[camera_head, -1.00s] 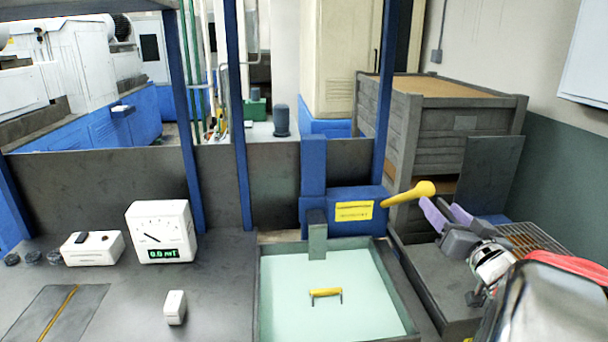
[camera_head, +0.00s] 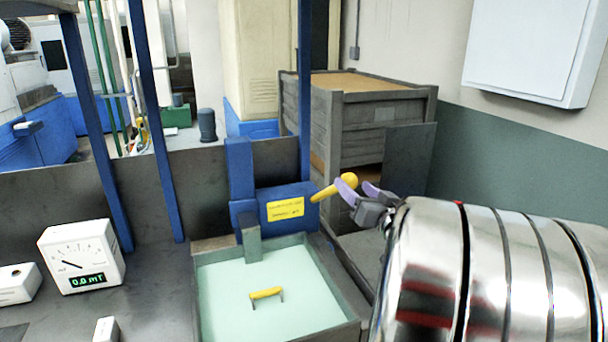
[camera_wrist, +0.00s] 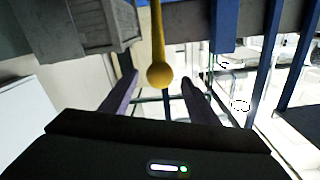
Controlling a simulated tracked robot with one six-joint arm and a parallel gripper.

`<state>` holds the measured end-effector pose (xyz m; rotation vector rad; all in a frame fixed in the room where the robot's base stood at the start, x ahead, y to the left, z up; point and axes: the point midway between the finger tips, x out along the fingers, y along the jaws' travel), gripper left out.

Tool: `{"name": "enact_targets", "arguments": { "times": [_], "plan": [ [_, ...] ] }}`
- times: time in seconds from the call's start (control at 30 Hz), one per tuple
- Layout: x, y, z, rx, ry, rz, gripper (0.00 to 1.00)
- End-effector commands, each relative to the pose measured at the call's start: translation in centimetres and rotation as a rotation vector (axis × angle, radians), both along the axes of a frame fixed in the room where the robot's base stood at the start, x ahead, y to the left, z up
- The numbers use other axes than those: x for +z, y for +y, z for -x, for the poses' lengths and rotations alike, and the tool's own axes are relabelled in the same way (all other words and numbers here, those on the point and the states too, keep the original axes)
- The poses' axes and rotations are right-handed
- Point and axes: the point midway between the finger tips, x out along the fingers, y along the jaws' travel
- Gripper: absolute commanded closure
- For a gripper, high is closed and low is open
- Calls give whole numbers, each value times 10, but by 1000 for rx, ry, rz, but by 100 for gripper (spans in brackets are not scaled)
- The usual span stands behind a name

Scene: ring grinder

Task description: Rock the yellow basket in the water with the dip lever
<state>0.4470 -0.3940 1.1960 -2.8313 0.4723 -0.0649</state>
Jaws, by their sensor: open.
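The yellow dip lever (camera_head: 330,189) sticks out up and to the right from the blue dip unit (camera_head: 279,211), which bears a yellow label. My gripper (camera_head: 361,190) is open at the lever's round end. In the wrist view the knob (camera_wrist: 160,75) shows between my two purple fingers (camera_wrist: 158,95), with a gap on each side. The basket's yellow handle (camera_head: 266,293) stands above the pale green water in the tank (camera_head: 350,328). The basket's body cannot be made out under the water. A grey plate (camera_head: 251,244) hangs from the blue unit at the tank's back edge.
A white meter (camera_head: 82,257) reading 0.0 mT stands left of the tank, near a small white block (camera_head: 106,331). A wooden crate (camera_head: 355,130) stands behind the lever. A white wall cabinet (camera_head: 530,45) hangs at the upper right.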

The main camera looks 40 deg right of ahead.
Motion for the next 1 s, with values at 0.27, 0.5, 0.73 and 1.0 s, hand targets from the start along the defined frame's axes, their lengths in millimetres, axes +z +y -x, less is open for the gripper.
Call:
{"name": "enact_targets", "arguments": {
  "times": [0.27,0.5,0.73,1.0],
  "plan": [
    [0,-13,-40,2,-1,0,45],
    [0,-24,-68,0,0,0,45],
    [0,-27,-77,-2,1,0,45],
    [0,-28,-76,-2,1,1,49]
  ]
}}
